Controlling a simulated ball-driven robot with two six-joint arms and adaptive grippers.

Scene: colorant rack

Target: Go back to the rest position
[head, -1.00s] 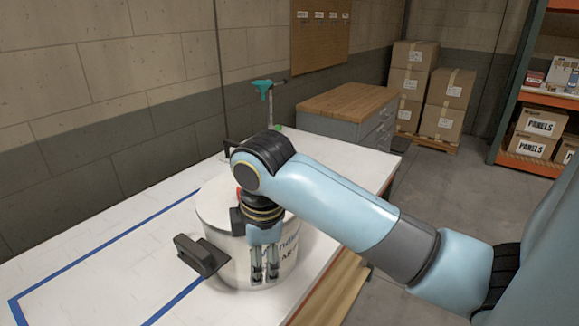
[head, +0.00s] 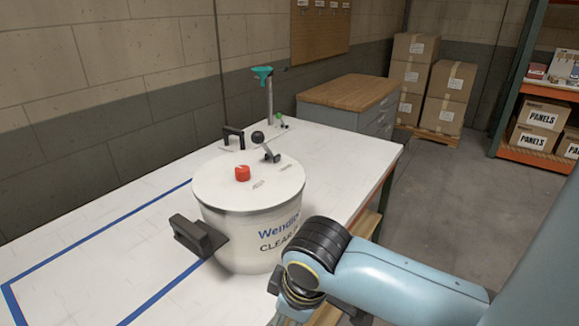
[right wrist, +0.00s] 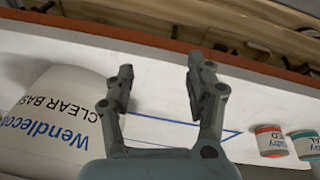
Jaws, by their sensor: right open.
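My right arm comes in from the right of the head view, bent at the table's front edge. Its gripper is mostly cut off at the bottom of that view. In the right wrist view my right gripper (right wrist: 160,74) is open, with nothing between its fingers. A white bucket (head: 250,222) lettered "Clear Base" stands upright on the table, with a red cap (head: 242,173) and a lever on its lid. The bucket also shows at the left of the right wrist view (right wrist: 45,115), apart from the fingers. My left gripper is not in view.
The white table (head: 95,225) carries a blue tape outline. A teal-topped stand (head: 268,95) is at the back. Two small tins, red-labelled (right wrist: 271,141) and teal-labelled (right wrist: 306,144), show in the wrist view. A wood-topped cabinet (head: 350,92) and stacked cartons stand behind. The floor at right is clear.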

